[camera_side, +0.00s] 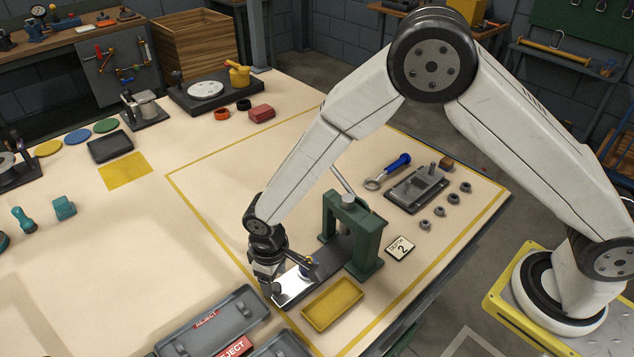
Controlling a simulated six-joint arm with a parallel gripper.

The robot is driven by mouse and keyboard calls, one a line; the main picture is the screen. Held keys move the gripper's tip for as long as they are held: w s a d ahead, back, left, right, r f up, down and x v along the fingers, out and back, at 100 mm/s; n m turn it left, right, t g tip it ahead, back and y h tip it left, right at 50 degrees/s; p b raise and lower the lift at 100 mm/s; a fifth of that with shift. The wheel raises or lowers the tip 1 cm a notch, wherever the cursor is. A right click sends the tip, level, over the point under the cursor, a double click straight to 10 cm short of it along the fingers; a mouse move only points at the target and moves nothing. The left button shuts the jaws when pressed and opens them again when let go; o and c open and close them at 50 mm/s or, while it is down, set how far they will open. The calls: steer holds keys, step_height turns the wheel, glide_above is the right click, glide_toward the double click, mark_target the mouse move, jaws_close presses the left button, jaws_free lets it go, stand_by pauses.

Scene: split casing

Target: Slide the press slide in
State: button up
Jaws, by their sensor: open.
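The green press (367,235) stands upright on the table, with a lever at its top and a dark base running out to the front left. The press slide (296,284), a shiny metal plate, sticks out of the front of that base. My gripper (274,288) is down at the slide's outer left end, with its jaws open. I cannot tell whether it touches the slide. My wrist hides part of the slide and of the base.
A yellow tray (332,304) lies right beside the slide. Grey reject trays (213,325) are in front. A "DEPTH 2" card (400,248), a grey fixture (416,190), several nuts and a blue-handled tool (389,171) lie right of the press.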

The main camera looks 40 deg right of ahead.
steer(key=shift+f, duration=1.45)
jaws_close()
stand_by(0.5)
